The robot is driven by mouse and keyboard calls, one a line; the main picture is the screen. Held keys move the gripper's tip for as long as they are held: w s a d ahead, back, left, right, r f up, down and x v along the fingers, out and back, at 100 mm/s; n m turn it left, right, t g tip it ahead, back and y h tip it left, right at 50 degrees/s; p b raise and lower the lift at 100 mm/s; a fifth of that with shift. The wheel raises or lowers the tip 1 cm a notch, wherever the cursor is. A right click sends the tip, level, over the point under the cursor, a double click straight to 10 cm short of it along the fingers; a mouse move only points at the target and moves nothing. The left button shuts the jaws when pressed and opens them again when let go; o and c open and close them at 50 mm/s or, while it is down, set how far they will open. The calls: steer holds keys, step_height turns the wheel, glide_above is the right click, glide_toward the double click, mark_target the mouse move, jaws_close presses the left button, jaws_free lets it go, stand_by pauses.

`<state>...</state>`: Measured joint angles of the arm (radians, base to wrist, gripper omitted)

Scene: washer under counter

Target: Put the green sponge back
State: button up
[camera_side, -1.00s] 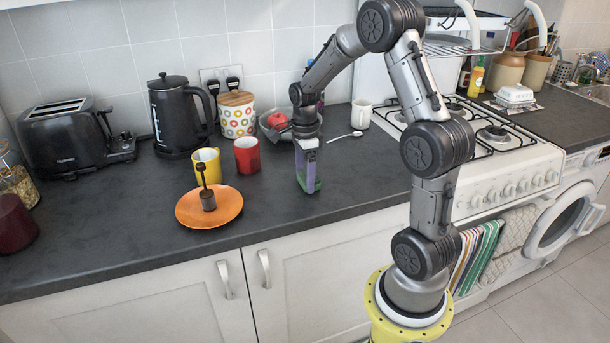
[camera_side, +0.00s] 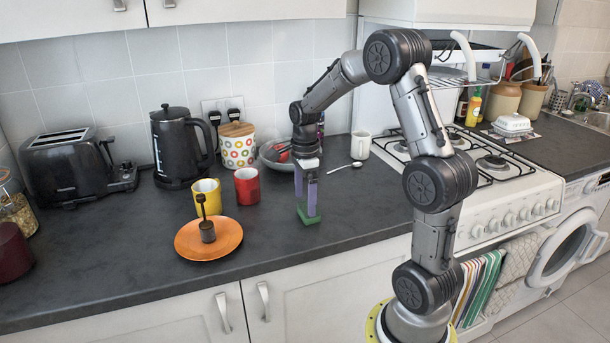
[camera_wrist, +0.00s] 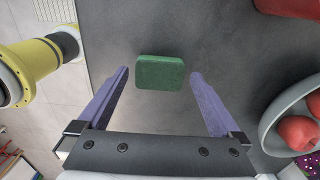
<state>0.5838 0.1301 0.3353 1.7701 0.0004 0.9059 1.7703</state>
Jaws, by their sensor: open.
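The green sponge (camera_side: 309,215) rests on the dark counter near its front edge, to the right of the orange plate. In the wrist view the sponge (camera_wrist: 160,72) sits centred between my purple fingertips, with a gap on each side. My gripper (camera_side: 308,204) is open, pointing down at the sponge. The fingers hide part of the sponge in the side view, and I cannot tell how far the tips are above the counter. My gripper (camera_wrist: 160,75) holds nothing.
A grey bowl (camera_side: 270,157) with red items is behind my gripper. A spoon (camera_side: 343,168) and white mug (camera_side: 360,145) lie right. Counter around the sponge is mostly clear.

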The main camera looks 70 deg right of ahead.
mark_target(305, 208)
step_height(305, 208, up, 8)
steer(key=r, duration=0.1)
steer(key=s+a+r+n+t, duration=0.1)
steer(key=s+a+r+n, duration=0.15)
steer(key=a+n, duration=0.4)
steer(key=s+a+n+t, duration=0.4)
steer(key=s+a+n, duration=0.8)
steer(key=n, duration=0.8)
steer(key=shift+s+a+t, duration=0.3)
steer(key=shift+s+a, duration=0.05)
steer(key=shift+a, duration=0.85)
steer(key=shift+f+n, duration=0.1)
steer(key=shift+n, duration=0.15)
